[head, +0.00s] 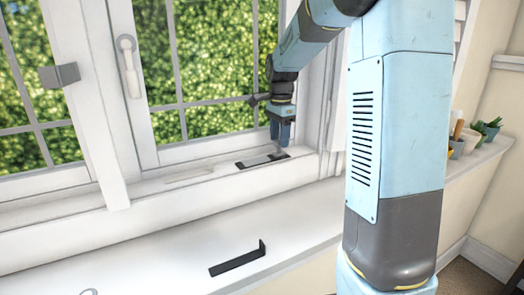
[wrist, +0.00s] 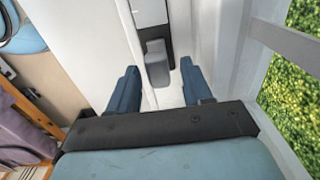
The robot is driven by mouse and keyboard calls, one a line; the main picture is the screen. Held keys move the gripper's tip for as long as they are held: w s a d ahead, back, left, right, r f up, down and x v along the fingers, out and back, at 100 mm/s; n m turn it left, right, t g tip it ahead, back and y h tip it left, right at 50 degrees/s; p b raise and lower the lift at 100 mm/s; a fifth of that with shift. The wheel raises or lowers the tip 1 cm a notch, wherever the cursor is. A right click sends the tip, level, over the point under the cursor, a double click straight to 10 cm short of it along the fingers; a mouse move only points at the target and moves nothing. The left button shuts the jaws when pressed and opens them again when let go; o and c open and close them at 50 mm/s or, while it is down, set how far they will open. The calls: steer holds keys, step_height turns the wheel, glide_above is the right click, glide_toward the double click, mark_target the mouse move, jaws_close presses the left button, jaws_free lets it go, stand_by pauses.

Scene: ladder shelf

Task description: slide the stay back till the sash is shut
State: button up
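The window sash (head: 190,152) is a white frame with grey glazing bars and a white handle (head: 130,70). I cannot tell how wide any gap at its edge is. The stay (head: 250,163) is a dark, narrow fitting low on the frame beneath the sash's right part. In the wrist view, its grey rounded end (wrist: 157,64) lies between my fingers, with no clear contact. My gripper (head: 281,138) points down over the stay's right end. Its two blue fingers also show in the wrist view (wrist: 160,80), spread apart on either side of that grey end.
A loose black bar with an upturned end (head: 236,260) lies on the white sill (head: 150,250) in front. A grey catch (head: 58,75) is on the left window frame. Small potted plants (head: 470,135) stand on the right ledge. The sill's middle is mostly clear.

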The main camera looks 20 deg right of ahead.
stand_by(0.3)
steer(key=shift+r, duration=3.4)
steer(key=shift+s, duration=0.15)
steer(key=shift+s+a+r, duration=0.15)
steer(key=shift+s+r, duration=0.05)
steer(key=shift+s, duration=0.1)
steer(key=s+a+n+t, duration=0.1)
steer(key=s+n+t, duration=0.1)
steer(key=s+n, duration=0.3)
steer(key=s+a+f+n+t, duration=0.1)
steer(key=s+n, duration=0.4)
steer(key=s, duration=0.9)
steer(key=s+a+f+n+t, duration=0.1)
steer(key=s+a+n+t, duration=0.1)
steer(key=s+n, duration=0.3)
steer(key=shift+s+a+n+t, duration=0.1)
steer(key=shift+s+n+t, duration=0.1)
steer(key=shift+s, duration=1)
steer(key=shift+s+a+n+t, duration=0.1)
steer(key=shift+s+n, duration=0.1)
steer(key=shift+s, duration=1)
